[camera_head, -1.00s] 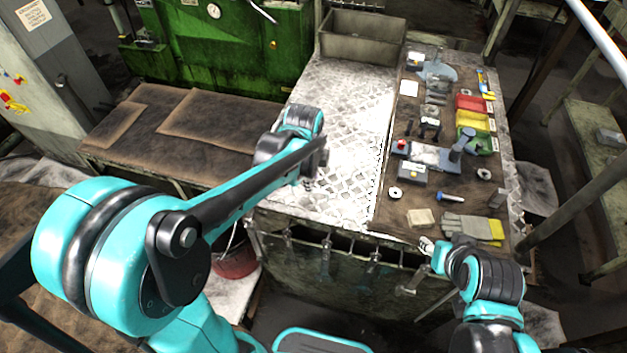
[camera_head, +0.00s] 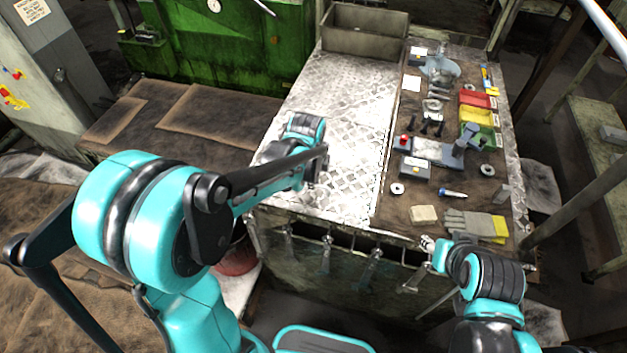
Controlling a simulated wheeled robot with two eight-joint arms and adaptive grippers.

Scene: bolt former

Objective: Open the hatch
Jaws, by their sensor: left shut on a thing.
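My left arm reaches in from the left over the diamond-plate part of the workbench (camera_head: 345,115). Its left gripper (camera_head: 313,172) is mostly hidden behind my own arm links, low over the plate. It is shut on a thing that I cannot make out. My right arm is folded at the lower right. Its right gripper (camera_head: 428,244) is small, by the bench's front edge, and I cannot tell its jaws. I cannot clearly pick out a hatch or its handle.
A dark mat (camera_head: 390,208) on the bench's right holds red (camera_head: 474,99), yellow (camera_head: 477,120) and green bins, tools, a sponge-like block (camera_head: 424,214) and gloves (camera_head: 470,224). An empty metal box (camera_head: 363,43) stands at the back. Tools hang along the front. A green machine (camera_head: 215,45) stands behind.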

